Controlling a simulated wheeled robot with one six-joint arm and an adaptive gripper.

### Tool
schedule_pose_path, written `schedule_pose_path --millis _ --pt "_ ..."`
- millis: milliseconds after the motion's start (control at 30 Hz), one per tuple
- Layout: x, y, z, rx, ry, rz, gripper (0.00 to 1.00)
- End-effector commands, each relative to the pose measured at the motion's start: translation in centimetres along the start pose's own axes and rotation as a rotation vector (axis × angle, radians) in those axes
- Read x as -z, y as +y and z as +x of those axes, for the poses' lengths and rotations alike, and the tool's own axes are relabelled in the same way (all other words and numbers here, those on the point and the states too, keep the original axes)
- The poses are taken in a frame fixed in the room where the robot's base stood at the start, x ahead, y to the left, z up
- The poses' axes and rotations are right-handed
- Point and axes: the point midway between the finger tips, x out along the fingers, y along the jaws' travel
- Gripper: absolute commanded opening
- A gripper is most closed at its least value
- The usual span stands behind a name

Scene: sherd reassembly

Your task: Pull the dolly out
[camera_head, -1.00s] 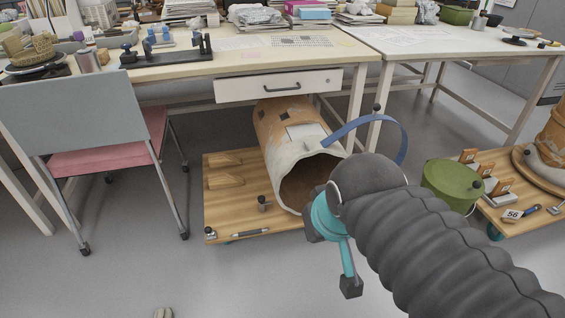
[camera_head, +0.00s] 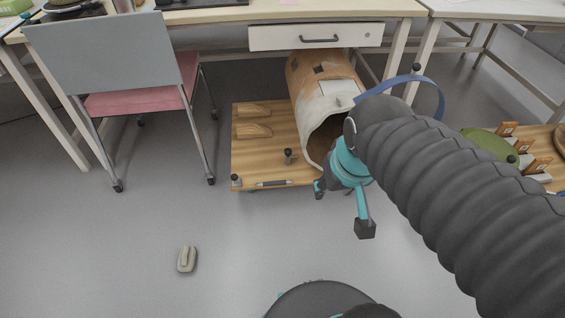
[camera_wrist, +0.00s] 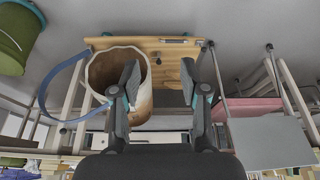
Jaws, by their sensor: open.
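The dolly (camera_head: 262,150) is a low wooden board on the floor, partly under the table. It carries a large tan and white pottery vessel (camera_head: 315,90) lying with its open mouth toward me, two wooden wedges, a short dark-topped post (camera_head: 289,156) and a pen-like tool. My gripper (camera_head: 340,207) is in front of the dolly's near right part and hides some of it. In the wrist view the dolly (camera_wrist: 172,58) appears upside down, with the vessel (camera_wrist: 104,68) between and left of my fingers. My gripper (camera_wrist: 161,80) is open, with nothing between its fingers.
A chair with a pink seat (camera_head: 140,100) stands left of the dolly. A table with a drawer (camera_head: 316,36) is above it. Another low board with a green container (camera_head: 490,146) is at the right. A small beige object (camera_head: 187,260) lies on the otherwise clear floor in front.

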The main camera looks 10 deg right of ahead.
Motion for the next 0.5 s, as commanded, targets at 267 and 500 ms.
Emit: schedule_pose_path --millis 267,500 --pt "2.6 -0.8 4.7 0.004 -0.196 -0.035 0.44" --pt "5.5 -1.6 9.5 0.009 -0.304 -0.113 0.44"
